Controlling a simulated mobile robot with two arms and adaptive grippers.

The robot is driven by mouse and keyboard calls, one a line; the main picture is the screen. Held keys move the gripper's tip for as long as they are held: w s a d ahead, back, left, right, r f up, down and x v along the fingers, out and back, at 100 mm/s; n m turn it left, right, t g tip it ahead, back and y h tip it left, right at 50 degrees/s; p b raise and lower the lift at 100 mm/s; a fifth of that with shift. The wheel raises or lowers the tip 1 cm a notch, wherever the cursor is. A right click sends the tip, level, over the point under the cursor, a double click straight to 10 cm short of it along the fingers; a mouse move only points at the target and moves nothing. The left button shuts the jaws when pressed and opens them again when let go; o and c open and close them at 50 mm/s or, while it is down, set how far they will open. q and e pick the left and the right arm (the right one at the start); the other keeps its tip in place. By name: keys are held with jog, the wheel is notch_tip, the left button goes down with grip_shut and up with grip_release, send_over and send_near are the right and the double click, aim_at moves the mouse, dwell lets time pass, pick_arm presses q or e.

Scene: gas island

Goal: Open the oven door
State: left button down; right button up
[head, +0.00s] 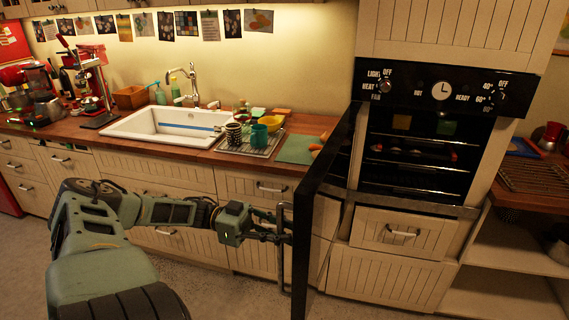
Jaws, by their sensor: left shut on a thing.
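A metal handle (283,206) runs upright along the door's outer face. My left gripper (282,234) is shut on the handle, at the left side of the door. The fingertips are small and partly hidden behind the handle. My right gripper is not in view.
A wooden counter (200,150) with a white sink (165,124) and a dish rack (250,142) runs along the left. Drawers lie below the counter and the oven. Open shelves (500,295) stand at right. The floor before the oven is clear.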

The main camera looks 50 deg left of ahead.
pick_arm(q)
jog(key=shift+f, duration=0.1)
jog(key=c, duration=1.7)
grip_release()
jog(key=shift+s+a, duration=0.1)
jog(key=v, duration=1.1)
jog(key=shift+s+a, duration=0.2)
jog(key=shift+a, duration=0.15)
